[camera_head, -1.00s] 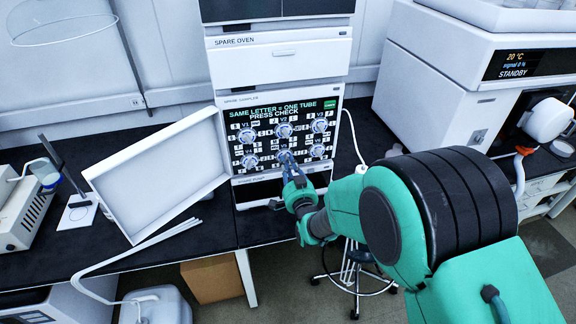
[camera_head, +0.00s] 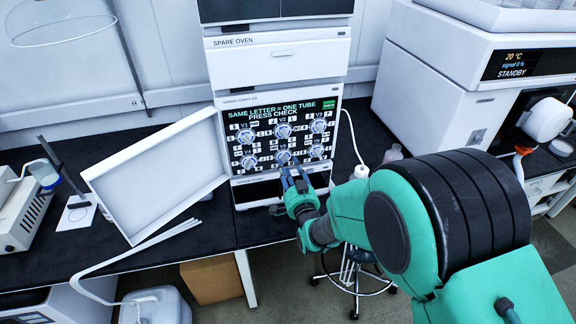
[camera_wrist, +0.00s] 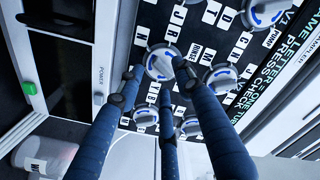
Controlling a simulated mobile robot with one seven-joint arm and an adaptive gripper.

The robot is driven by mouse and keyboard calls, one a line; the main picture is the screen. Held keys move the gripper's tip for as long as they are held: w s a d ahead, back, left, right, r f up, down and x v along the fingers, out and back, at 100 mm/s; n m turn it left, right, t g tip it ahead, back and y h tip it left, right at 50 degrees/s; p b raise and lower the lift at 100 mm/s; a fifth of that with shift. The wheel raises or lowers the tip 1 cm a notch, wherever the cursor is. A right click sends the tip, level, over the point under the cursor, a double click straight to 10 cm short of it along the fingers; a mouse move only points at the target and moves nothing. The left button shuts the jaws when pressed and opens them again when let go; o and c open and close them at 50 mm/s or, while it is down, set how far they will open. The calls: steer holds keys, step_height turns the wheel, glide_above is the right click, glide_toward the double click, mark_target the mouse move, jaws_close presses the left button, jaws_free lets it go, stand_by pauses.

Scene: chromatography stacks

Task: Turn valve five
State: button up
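Valve five (camera_head: 283,156) is the middle round knob in the lower row of the black panel (camera_head: 240,175). It is pale with blue marks on its face. In the wrist view its knob (camera_wrist: 160,64) lies between my blue fingertips. My gripper (camera_head: 294,172) is open just in front of and below valve five, with its fingers spread. In the wrist view the fingers (camera_wrist: 158,76) reach up around the knob's edge. No firm grip shows, and I cannot tell whether a fingertip touches it. The knob's exact setting is too small to read.
Other valve knobs sit close by: V2 (camera_head: 283,131) above, V4 (camera_head: 249,162) left and V6 (camera_head: 317,151) right. The screen text reads "SAME LETTER = ONE TUBE PRESS CHECK" beside a green button (camera_head: 329,104). A white tilted tray (camera_head: 128,168) stands left. A stool (camera_head: 352,268) is below.

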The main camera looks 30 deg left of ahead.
steer(key=v, duration=1)
stand_by(0.4)
steer(key=w+d+r+h, duration=0.2)
steer(key=w+d+r, duration=0.25)
steer(key=d, duration=0.25)
steer(key=w+d+r+h, duration=0.3)
steer(key=w+d+r, duration=0.1)
steer(key=d+r, duration=0.15)
steer(key=s+d+r+m+g+h, duration=0.1)
steer(key=d+r+h, duration=0.15)
steer(key=d, duration=0.55)
steer(key=s+d+r+g+h, duration=0.1)
steer(key=d+r, duration=0.2)
steer(key=d, duration=0.4)
steer(key=s+d+r+m+g+h, duration=0.1)
steer(key=s+d+r, duration=0.1)
steer(key=s+d, duration=0.5)
steer(key=s+d+r+g+h, duration=0.1)
steer(key=s+d+r+h, duration=0.15)
steer(key=s+d, duration=0.55)
steer(key=s+d+g, duration=0.3)
steer(key=s+d, duration=0.7)
steer(key=s, duration=0.4)
steer(key=shift+r+m+h, duration=0.4)
steer(key=shift+r, duration=0.05)
